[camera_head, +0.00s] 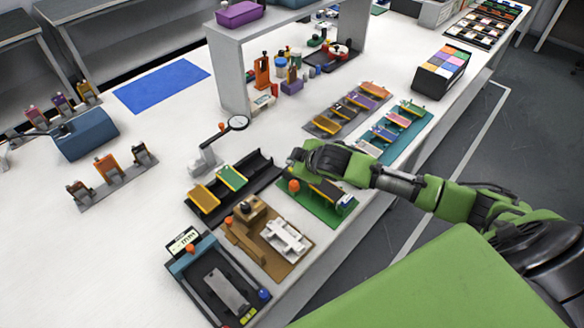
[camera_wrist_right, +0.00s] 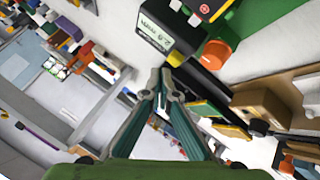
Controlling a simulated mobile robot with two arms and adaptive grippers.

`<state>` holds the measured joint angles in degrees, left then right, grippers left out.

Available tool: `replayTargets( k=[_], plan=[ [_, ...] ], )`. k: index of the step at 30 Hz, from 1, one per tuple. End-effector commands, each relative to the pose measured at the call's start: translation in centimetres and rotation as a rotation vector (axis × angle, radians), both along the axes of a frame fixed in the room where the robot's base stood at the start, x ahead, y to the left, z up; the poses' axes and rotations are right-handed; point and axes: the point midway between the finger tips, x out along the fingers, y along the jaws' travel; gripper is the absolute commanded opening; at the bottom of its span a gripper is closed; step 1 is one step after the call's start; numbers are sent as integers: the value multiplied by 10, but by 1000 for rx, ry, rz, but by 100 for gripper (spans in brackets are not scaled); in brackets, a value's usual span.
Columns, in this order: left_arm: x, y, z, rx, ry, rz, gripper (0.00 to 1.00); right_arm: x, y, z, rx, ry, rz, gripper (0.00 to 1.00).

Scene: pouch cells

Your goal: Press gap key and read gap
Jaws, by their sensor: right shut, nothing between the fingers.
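My right gripper (camera_head: 297,157) is shut and empty above the green mat (camera_head: 313,207) near the table's front edge. An orange knob (camera_head: 294,186) stands just below its fingertips. In the right wrist view the closed teal fingers (camera_wrist_right: 165,75) point toward a dark box with a lit display (camera_wrist_right: 155,32). The display carries small dark characters that I cannot read surely. An orange knob (camera_wrist_right: 217,53) sits beside the box, apart from the fingertips in the picture. I cannot tell which part is the gap key. My left gripper is not in view.
A black tray with yellow and green pieces (camera_head: 232,178) lies left of the gripper. A brown board with a white fixture (camera_head: 287,237) and a dark station with a display (camera_head: 183,240) stand in front. A magnifier (camera_head: 238,122) stands behind. Coloured racks (camera_head: 392,133) fill the right.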

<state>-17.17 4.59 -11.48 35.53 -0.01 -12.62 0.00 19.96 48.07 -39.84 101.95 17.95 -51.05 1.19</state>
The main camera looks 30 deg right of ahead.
Motion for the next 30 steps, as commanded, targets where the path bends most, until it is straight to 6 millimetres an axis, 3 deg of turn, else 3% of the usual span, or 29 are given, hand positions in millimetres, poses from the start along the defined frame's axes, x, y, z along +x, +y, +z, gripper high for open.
replayTargets(
  k=[30],
  plan=[
    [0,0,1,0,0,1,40,0,0,-8,0,0,0,0]
  ],
)
